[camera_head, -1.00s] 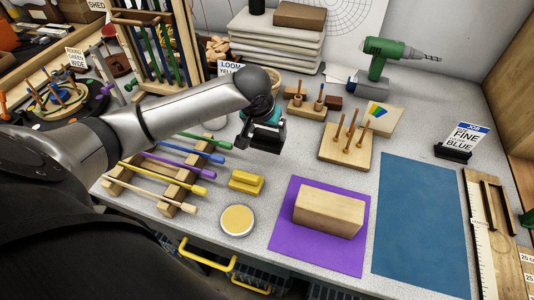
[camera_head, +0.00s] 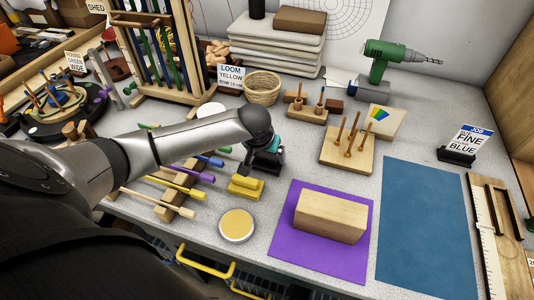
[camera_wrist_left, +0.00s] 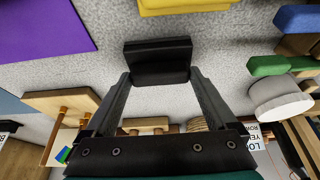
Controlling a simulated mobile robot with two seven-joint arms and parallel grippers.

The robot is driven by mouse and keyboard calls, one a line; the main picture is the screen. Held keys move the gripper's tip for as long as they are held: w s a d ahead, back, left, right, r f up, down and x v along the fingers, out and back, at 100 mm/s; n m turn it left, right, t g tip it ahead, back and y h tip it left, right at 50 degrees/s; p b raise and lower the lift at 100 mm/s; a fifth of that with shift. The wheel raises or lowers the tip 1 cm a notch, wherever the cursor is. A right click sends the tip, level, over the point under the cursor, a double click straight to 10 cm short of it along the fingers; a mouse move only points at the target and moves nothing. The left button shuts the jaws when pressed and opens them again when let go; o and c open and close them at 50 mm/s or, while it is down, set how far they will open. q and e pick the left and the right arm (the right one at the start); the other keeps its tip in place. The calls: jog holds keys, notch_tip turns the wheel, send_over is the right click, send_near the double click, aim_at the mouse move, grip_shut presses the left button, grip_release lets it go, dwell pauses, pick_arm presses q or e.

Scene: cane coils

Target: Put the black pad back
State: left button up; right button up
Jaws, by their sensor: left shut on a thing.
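My left gripper (camera_head: 264,158) is above the bench, just behind the yellow block (camera_head: 245,187). In the left wrist view its two fingers (camera_wrist_left: 162,85) are closed on the black pad (camera_wrist_left: 158,62), a small dark block held at the fingertips. Bare grey bench shows around the pad in that view, and I cannot tell whether it touches the surface. In the head view the pad is hard to tell from the dark gripper. The yellow block also shows at the top of the left wrist view (camera_wrist_left: 185,5). My right gripper is not in view.
A round tin (camera_head: 237,225) sits in front of the yellow block. Coloured-handled tools lie on a wooden rack (camera_head: 175,207) to the left. A wooden block rests on a purple sheet (camera_head: 285,235). A peg board (camera_head: 345,150) and wicker basket (camera_head: 262,88) stand behind; a blue sheet (camera_head: 425,230) lies right.

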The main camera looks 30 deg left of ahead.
pick_arm(q)
jog(key=o, duration=0.9)
jog(key=shift+c, duration=0.2)
jog(key=shift+r, duration=0.2)
jog(key=p+v, duration=0.3)
jog(key=v, duration=0.9)
